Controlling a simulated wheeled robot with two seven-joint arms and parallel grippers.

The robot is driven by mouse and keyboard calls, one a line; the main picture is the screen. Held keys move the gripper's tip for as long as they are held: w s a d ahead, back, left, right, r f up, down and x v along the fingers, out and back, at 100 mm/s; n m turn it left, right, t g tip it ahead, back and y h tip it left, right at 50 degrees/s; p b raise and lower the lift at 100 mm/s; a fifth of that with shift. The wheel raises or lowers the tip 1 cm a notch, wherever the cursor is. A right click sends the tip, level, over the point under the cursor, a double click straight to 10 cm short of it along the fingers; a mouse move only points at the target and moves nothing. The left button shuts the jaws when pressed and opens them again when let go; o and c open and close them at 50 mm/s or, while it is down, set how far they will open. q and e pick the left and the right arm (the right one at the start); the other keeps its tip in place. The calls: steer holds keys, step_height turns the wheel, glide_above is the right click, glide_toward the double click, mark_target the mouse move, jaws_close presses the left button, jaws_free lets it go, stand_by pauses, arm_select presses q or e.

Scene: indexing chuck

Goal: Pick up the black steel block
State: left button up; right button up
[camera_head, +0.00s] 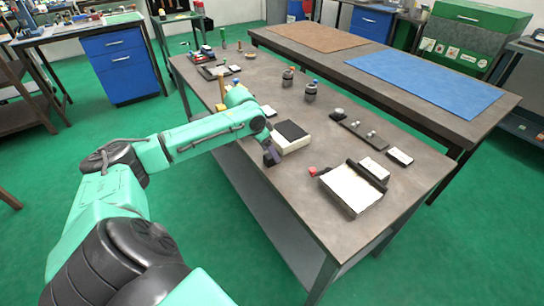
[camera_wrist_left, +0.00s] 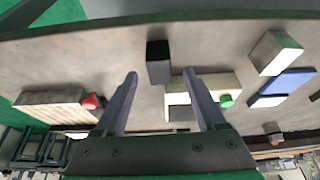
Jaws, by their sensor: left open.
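The black steel block (camera_wrist_left: 158,62) shows in the left wrist view as a small dark block with a lighter grey side face. It lies on the grey table beyond my fingertips, nearly in line with the gap between them. My left gripper (camera_wrist_left: 159,77) is open, with its two purple-grey fingers apart and nothing between them. In the head view my left gripper (camera_head: 270,152) points down by the table's near edge, beside a white box with a dark top (camera_head: 291,134). I cannot make out the block with certainty there. My right gripper is not in view.
A red knob (camera_head: 313,171) and a white-topped fixture (camera_head: 352,189) stand to the right on the table. A second table carries a blue mat (camera_head: 425,82).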

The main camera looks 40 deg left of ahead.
arm_select(q)
steer(key=shift+x, duration=1.4)
steer(key=shift+s, duration=0.1)
jaws_close()
steer(key=shift+r, duration=0.15)
